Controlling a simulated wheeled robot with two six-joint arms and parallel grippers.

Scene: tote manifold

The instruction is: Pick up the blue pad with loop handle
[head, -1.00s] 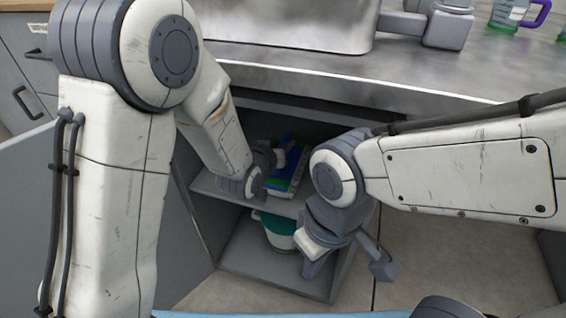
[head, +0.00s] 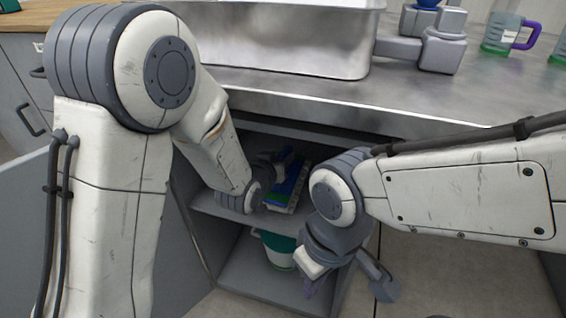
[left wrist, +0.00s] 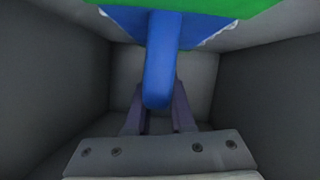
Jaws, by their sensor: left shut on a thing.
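The blue pad (head: 293,185), with green and white edges, is on the upper shelf inside the open cabinet in the head view. In the left wrist view, its blue underside (left wrist: 198,28) and green edge are at the top, and its loop handle (left wrist: 160,65) hangs down between the fingers. My left gripper (head: 282,158) reaches into the cabinet beside the pad; in the left wrist view its purple fingers (left wrist: 158,112) are shut on the handle. My right gripper (head: 347,285) is outside in front of the cabinet, open and empty, with its fingers apart.
A green and white container (head: 279,250) stands in the lower compartment. The shelf (head: 215,207) and cabinet walls closely surround my left gripper. The metal counter (head: 440,105) is above, with a steel basin (head: 290,45) and a green cup with purple handle (head: 500,35).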

